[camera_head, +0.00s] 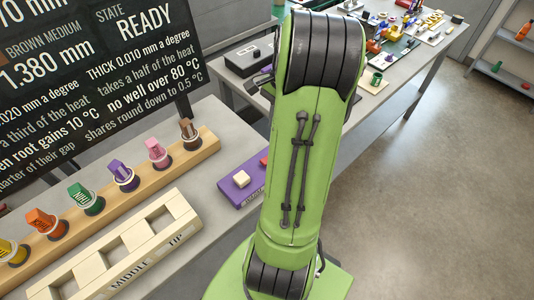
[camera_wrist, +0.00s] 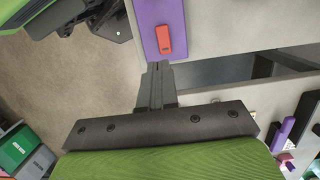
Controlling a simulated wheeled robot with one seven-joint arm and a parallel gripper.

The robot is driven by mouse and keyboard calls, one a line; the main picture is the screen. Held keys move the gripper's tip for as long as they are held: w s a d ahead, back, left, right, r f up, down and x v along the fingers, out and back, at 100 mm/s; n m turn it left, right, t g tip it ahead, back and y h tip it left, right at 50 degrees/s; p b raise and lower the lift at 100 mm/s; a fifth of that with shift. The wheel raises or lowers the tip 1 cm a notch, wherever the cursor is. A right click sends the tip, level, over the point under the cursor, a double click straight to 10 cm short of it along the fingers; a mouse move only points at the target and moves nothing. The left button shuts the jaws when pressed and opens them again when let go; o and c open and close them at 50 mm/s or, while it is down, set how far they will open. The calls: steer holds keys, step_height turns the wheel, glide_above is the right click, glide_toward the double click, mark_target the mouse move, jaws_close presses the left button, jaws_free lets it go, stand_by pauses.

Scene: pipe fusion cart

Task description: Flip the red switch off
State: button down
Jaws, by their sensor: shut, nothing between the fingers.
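The red switch (camera_wrist: 164,40) is a small red block on a purple base (camera_wrist: 150,12) in the wrist view. In the head view only a sliver of the red switch (camera_head: 264,161) shows at the arm's left edge, on the purple base (camera_head: 232,193). In the head view my green arm hides the gripper and part of the base.
A wooden rack (camera_head: 115,196) holds several coloured pieces at left, with a cream tray (camera_head: 75,280) in front. A dark sign (camera_head: 110,60) stands behind. A second table (camera_head: 372,110) with several items is further back. Open floor (camera_head: 440,190) lies to the right.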

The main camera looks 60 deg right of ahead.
steer(key=f+b, duration=0.1)
steer(key=f, duration=0.3)
steer(key=a+f+b, duration=0.1)
steer(key=f, duration=0.3)
steer(key=a+f+b, duration=0.1)
steer(key=f, duration=0.4)
steer(key=shift+w+a, duration=0.25)
steer(key=shift+w, duration=0.05)
steer(key=shift+f, duration=0.1)
